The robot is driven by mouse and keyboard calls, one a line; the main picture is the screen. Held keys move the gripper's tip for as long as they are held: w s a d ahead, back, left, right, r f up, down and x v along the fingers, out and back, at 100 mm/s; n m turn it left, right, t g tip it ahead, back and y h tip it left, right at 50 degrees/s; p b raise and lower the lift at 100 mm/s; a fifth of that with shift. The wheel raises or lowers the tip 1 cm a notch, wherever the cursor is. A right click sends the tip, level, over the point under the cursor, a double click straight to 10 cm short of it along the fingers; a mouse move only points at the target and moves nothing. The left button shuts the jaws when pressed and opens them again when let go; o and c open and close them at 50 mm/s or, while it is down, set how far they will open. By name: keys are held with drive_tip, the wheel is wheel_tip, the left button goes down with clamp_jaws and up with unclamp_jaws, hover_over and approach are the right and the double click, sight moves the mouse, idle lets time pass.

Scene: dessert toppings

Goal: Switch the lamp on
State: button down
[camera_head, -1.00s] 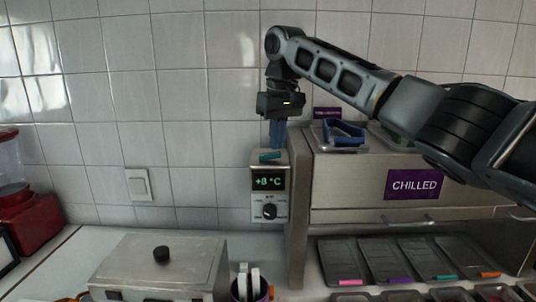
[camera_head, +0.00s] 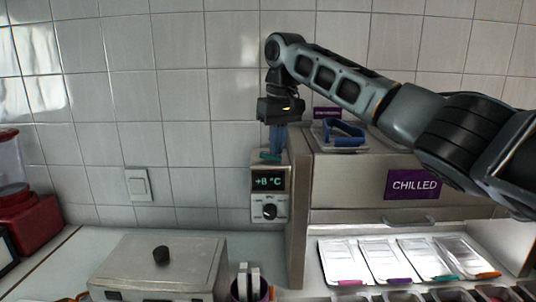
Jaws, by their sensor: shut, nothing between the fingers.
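My gripper (camera_head: 277,149) points down with its blue fingers shut and empty. Its tips are at a teal switch (camera_head: 269,156) on top of the control box (camera_head: 256,209), and partly overlap it; I cannot tell whether they touch. The box has a green "+8 °C" display and a black knob (camera_head: 270,211). The lamp itself is hidden, but bright light falls on the clear-lidded pans (camera_head: 343,262) below the front of the chilled cabinet (camera_head: 345,190).
A steel lidded box (camera_head: 130,263) and a cup with white handles (camera_head: 249,285) stand on the counter.

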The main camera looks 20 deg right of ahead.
wheel_tip(320, 180, up, 7)
drive_tip(key=shift+p, duration=0.35)
idle(0.5)
drive_tip(key=shift+s, duration=0.1)
idle(0.3)
